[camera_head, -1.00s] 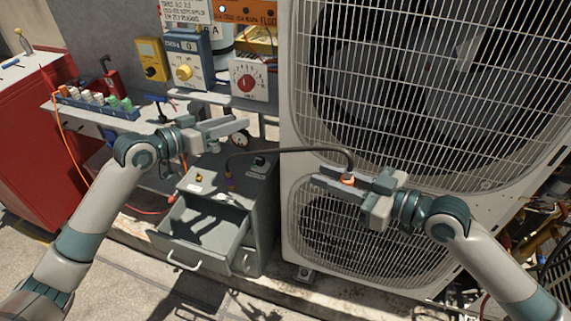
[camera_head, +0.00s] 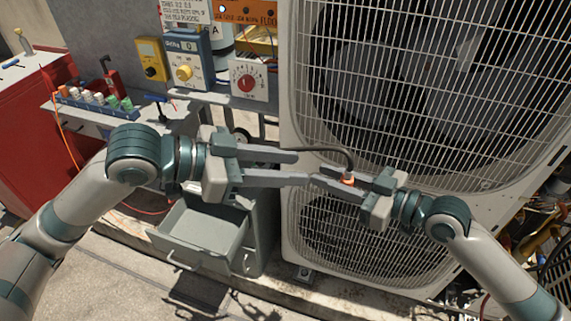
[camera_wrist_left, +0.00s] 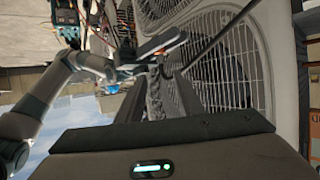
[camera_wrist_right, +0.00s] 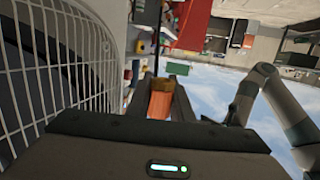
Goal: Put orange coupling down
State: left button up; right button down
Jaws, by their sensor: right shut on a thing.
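The orange coupling (camera_head: 348,180) is held in my right gripper (camera_head: 325,181), in front of the large condenser unit. It also shows between the fingers in the right wrist view (camera_wrist_right: 160,103). A dark hose runs from the coupling to the left and passes behind my left gripper. My left gripper (camera_head: 303,168) is open, its two fingers spread and pointing right, with their tips close to the right gripper's tips. In the left wrist view a small orange spot, seemingly the coupling (camera_wrist_left: 160,55), lies beyond the open fingers. The left arm hides the hose's far end.
A grey cabinet (camera_head: 262,225) with an open, empty-looking drawer (camera_head: 205,228) stands below my left gripper. The condenser (camera_head: 289,215) fills the right side. A shelf (camera_head: 75,112) holds a blue rack of small fittings (camera_head: 95,101). A red cabinet (camera_head: 30,150) stands far left.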

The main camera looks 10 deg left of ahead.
aim_at(346, 172)
pick_arm(q)
jog(key=shift+x, duration=6)
jog(key=shift+r, duration=0.15)
grip_shut()
pick_arm(e)
jog(key=c, duration=1.5)
grip_release()
jog(key=shift+d, duration=0.15)
jog(key=shift+v, duration=5.95)
jog(key=shift+w+f, duration=0.1)
jog(key=shift+w, duration=0.05)
